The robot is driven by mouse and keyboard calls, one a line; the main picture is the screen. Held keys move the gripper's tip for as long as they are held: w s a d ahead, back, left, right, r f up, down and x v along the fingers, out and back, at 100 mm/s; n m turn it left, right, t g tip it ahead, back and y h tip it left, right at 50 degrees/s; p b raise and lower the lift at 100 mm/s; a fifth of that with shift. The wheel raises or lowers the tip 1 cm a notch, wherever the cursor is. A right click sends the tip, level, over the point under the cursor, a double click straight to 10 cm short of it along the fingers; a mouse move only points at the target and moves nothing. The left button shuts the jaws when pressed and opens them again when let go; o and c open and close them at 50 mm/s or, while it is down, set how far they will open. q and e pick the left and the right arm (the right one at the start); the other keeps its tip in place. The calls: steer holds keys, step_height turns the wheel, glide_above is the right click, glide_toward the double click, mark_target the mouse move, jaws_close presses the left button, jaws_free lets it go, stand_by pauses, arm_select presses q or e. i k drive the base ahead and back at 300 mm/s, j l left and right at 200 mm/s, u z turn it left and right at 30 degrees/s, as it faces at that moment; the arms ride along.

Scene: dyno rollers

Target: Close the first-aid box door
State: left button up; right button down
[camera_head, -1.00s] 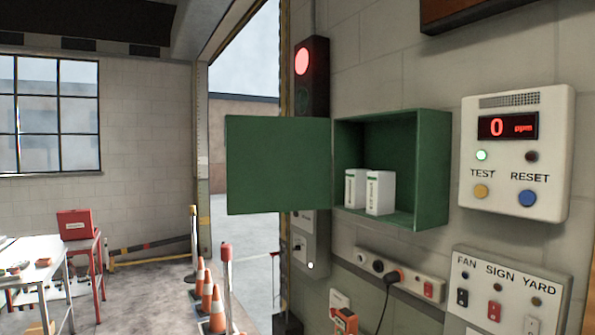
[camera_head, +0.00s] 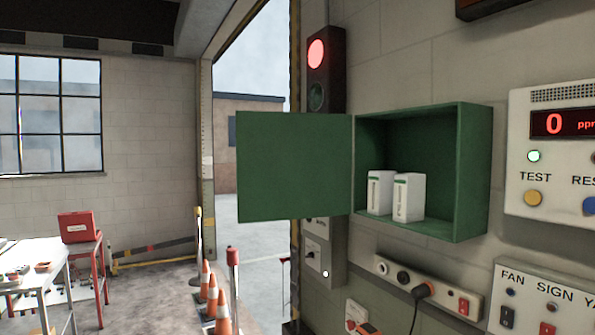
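The green first-aid box (camera_head: 472,175) is fixed to the wall right of centre. Its green door (camera_head: 295,167) stands wide open, swung out to the left from the box's left edge. Two small white packs stand inside on the box floor, a left pack (camera_head: 380,192) and a right pack (camera_head: 408,198). No latch or handle can be made out on the door. Neither of my grippers is in view.
A gas meter panel (camera_head: 558,160) is right of the box. Below are a socket strip (camera_head: 428,286) with a plugged cable and a switch panel (camera_head: 545,300). A red signal light (camera_head: 317,55) is behind the door. Traffic cones (camera_head: 213,292) stand lower left.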

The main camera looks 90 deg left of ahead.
mark_target(290, 165)
steer(key=k+j, duration=0.15)
steer(key=j, duration=0.4)
steer(key=k+j, duration=0.2)
steer(key=j, duration=0.4)
steer(key=k+j, duration=0.15)
steer(key=j, duration=0.4)
steer(key=k+j, duration=0.15)
steer(key=j, duration=0.45)
steer(key=k+j+z, duration=0.1)
steer(key=j, duration=0.45)
steer(key=k+j, duration=0.25)
steer(key=j, duration=0.3)
steer(key=k+j, duration=0.2)
steer(key=j, duration=0.4)
steer(key=k+j, duration=0.15)
steer(key=j, duration=0.4)
steer(key=k+j+z, duration=0.25)
steer(key=z, duration=0.15)
steer(key=k+j+z, duration=0.25)
steer(key=z, duration=0.15)
steer(key=k, duration=0.05)
